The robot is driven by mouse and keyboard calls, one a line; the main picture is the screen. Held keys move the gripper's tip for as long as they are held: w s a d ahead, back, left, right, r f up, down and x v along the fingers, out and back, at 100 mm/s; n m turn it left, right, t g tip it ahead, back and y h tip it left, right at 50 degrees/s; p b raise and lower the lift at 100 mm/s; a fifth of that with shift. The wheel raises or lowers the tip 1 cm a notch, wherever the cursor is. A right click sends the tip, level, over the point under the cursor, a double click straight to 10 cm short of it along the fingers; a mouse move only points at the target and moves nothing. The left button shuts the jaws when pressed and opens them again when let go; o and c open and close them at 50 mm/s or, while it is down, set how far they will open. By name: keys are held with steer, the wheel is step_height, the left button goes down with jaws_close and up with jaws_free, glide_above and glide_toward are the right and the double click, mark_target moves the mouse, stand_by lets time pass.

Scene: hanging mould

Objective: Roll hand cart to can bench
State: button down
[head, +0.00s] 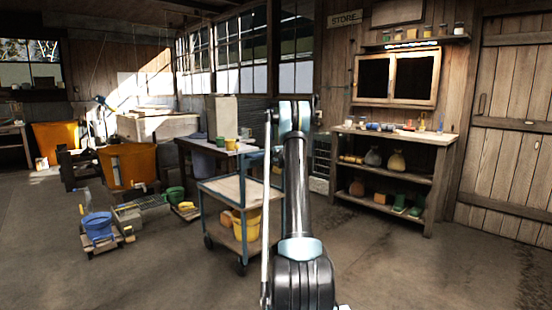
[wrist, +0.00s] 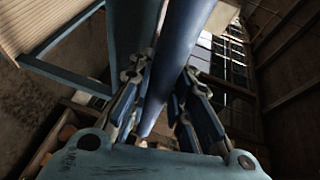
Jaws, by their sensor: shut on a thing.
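The hand cart (head: 236,190), with a blue-grey frame and pale wooden top, stands left of my arm in the head view. Its wooden top and frame also show at upper left in the wrist view (wrist: 45,28). My gripper (wrist: 160,108) is shut on a blue bar (wrist: 183,50), apparently the cart's handle; my arm hides this grip in the head view. A wooden bench (head: 440,138) with small items stands at right. No label shows which is the can bench.
Yellow containers sit on the cart's lower shelf. A blue bucket (head: 98,226) on a low dolly, an orange tub (head: 128,165) and a green bucket (head: 175,195) stand at left. The concrete floor (head: 420,270) at front right is clear.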

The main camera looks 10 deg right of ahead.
steer(key=shift+w+a, duration=0.1)
steer(key=shift+w, duration=0.25)
steer(key=c, duration=1.4)
jaws_free()
steer(key=shift+w+a+f, duration=0.1)
steer(key=shift+c, duration=0.2)
steer(key=v, duration=1.2)
